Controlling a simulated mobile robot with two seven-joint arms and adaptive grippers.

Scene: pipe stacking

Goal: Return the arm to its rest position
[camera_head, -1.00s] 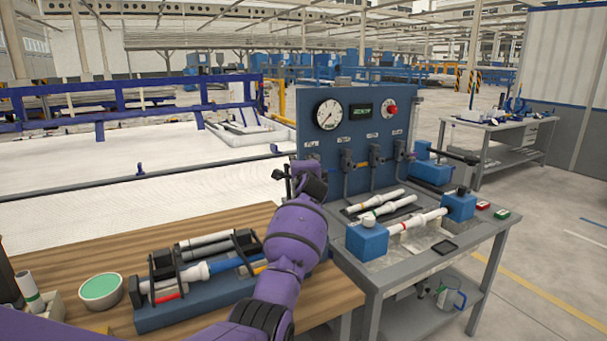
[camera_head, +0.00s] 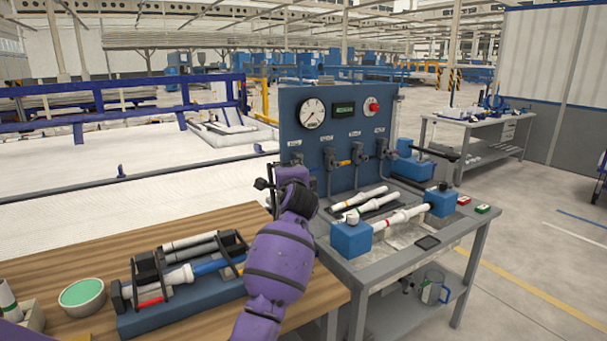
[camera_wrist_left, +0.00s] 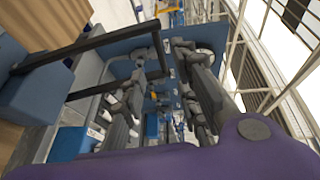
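My purple left arm (camera_head: 280,260) rises from the bottom of the head view, over the right end of the wooden table. My left gripper (camera_head: 277,190) is at its far end, in front of the left edge of the blue gauge panel (camera_head: 312,155); the wrist partly hides it. In the left wrist view the gripper's two dark fingers (camera_wrist_left: 168,95) stand apart with nothing visible held between them. The panel and the test bench lie beyond them. My right gripper is not in view.
A blue rack (camera_head: 190,308) with pipes and a green-topped bowl (camera_head: 82,293) stand on the wooden table (camera_head: 215,225). The grey bench (camera_head: 385,262) at right holds a white pipe (camera_head: 400,217) between blue blocks. Loose pipes lie behind it.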

